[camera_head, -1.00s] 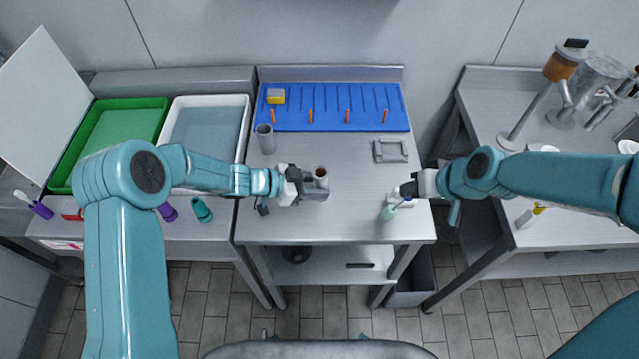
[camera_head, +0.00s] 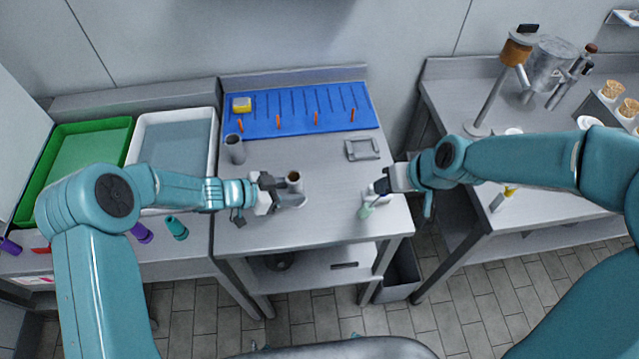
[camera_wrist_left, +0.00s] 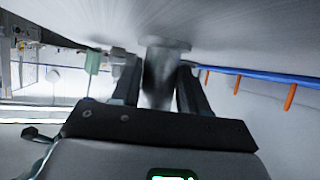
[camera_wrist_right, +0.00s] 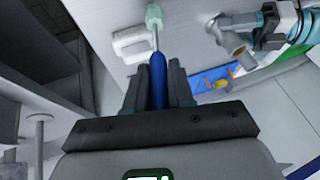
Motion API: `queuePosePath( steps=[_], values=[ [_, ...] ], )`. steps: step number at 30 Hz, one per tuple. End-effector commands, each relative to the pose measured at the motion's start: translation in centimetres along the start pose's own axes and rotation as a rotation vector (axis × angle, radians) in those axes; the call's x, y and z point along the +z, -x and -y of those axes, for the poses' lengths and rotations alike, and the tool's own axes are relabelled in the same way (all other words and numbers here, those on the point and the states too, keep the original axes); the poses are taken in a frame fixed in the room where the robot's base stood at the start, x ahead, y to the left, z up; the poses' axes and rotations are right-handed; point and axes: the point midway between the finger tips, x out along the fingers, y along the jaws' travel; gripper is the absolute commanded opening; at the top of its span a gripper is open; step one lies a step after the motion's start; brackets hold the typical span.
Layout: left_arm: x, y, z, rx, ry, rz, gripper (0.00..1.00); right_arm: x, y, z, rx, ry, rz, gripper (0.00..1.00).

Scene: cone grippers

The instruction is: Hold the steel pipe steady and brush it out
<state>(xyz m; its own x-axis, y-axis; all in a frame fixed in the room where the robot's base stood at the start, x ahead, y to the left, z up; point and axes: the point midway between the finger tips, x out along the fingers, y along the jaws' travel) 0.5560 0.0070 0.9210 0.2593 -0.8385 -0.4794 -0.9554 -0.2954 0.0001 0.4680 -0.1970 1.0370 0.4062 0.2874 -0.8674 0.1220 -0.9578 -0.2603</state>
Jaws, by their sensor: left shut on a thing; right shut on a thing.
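The steel pipe (camera_head: 294,183) is a short grey tube with a brown inside, near the middle of the steel table. My left gripper (camera_head: 272,190) is shut on it from the left. In the left wrist view the pipe (camera_wrist_left: 158,72) is blurred between the two dark fingers. My right gripper (camera_head: 384,187) is shut on the blue handle (camera_wrist_right: 157,80) of a brush, right of the pipe and apart from it. The brush's pale green head (camera_wrist_right: 154,16) points away from the fingers. In the head view this head (camera_head: 366,211) is over the table's right front part.
A white handled block (camera_wrist_right: 130,43) is beside the brush. A second grey tube (camera_head: 235,150) stands upright at the table's left. A blue slotted mat (camera_head: 300,112) with orange pegs and a yellow sponge (camera_head: 241,104) lies behind. A grey frame (camera_head: 362,149) lies back right. The middle is clear.

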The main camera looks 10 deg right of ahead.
Motion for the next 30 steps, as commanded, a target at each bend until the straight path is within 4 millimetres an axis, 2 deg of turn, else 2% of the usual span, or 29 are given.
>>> queuePosePath(
  steps=[5,10,15,21,27,30],
  values=[
    [0.0,0.0,0.0,0.0,0.0,0.0,0.14,-0.7,-0.1,0.3,-0.009,0.031,0.011,0.0],
    [0.0,0.0,0.0,0.0,0.0,0.0,0.14,-4.3,-0.8,2.7,-0.065,0.229,0.077,0.0],
    [0.0,0.0,0.0,0.0,0.0,0.0,0.14,-8.9,-1.1,7.1,-0.151,0.561,0.177,0.0],
    [0.0,0.0,0.0,0.0,0.0,0.0,0.14,-12.6,-0.3,13.2,-0.25,0.969,0.268,0.0],
    [0.0,0.0,0.0,0.0,0.0,0.0,0.14,-14.0,1.4,18.4,-0.334,1.313,0.314,0.0],
    [0.0,0.0,0.0,0.0,0.0,0.0,0.14,-14.1,2.1,20.1,-0.362,1.428,0.324,0.0]
  ],
)
